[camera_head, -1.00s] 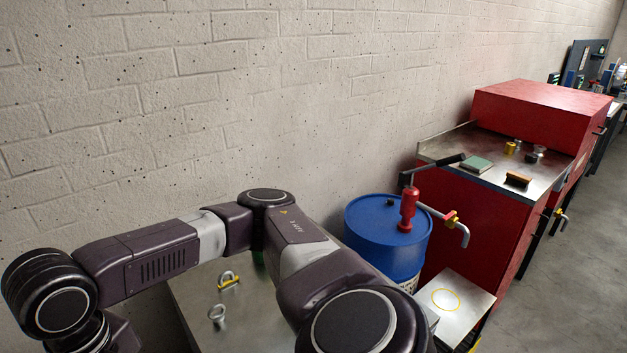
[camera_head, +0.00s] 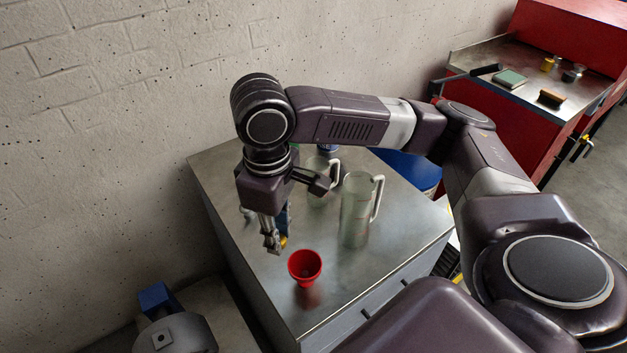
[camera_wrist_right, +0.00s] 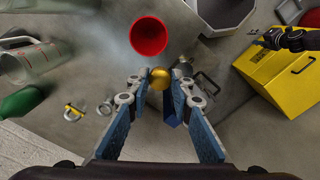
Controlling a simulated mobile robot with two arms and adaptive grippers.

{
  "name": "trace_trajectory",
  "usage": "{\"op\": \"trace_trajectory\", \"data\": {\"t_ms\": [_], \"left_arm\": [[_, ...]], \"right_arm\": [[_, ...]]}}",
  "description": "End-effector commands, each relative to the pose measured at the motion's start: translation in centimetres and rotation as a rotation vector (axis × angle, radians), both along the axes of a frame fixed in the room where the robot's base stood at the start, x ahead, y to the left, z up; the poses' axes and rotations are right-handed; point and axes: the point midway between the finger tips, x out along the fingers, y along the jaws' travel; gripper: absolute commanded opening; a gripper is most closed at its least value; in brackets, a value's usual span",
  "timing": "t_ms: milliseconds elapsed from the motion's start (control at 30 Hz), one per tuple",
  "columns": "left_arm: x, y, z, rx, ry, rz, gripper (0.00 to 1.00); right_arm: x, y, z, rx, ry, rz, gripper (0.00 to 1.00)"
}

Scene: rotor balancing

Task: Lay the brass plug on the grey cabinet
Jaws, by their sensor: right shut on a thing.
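The brass plug (camera_wrist_right: 159,78) is a small rounded gold piece between my right fingertips in the right wrist view. My right gripper (camera_head: 278,243) is shut on it; in the head view only a bit of gold shows at its tips. It is over the left part of the grey cabinet (camera_head: 395,262), which has a bare metal top. I cannot tell whether the plug touches the top. A dark jointed piece at the upper right of the right wrist view may be my left gripper (camera_wrist_right: 282,39); its jaws are unclear.
A green bottle (camera_wrist_right: 22,103) and a small ring with yellow (camera_wrist_right: 73,112) show in the right wrist view. The cabinet's front right top is bare.

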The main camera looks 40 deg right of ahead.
Motion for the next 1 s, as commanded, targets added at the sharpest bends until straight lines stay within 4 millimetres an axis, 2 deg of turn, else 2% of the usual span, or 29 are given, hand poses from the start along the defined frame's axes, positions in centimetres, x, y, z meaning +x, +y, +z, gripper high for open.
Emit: {"op": "trace_trajectory", "data": {"t_ms": [367,1000], "left_arm": [[-0.8,0.0,0.1,0.0,0.01,0.0,0.4],[-0.7,0.0,0.2,0.0,0.009,-0.001,0.4]], "right_arm": [[2.5,-0.8,0.9,-0.014,-0.006,0.601,0.0],[6.1,-2.3,2.4,-0.033,0.002,1.624,0.0]]}}
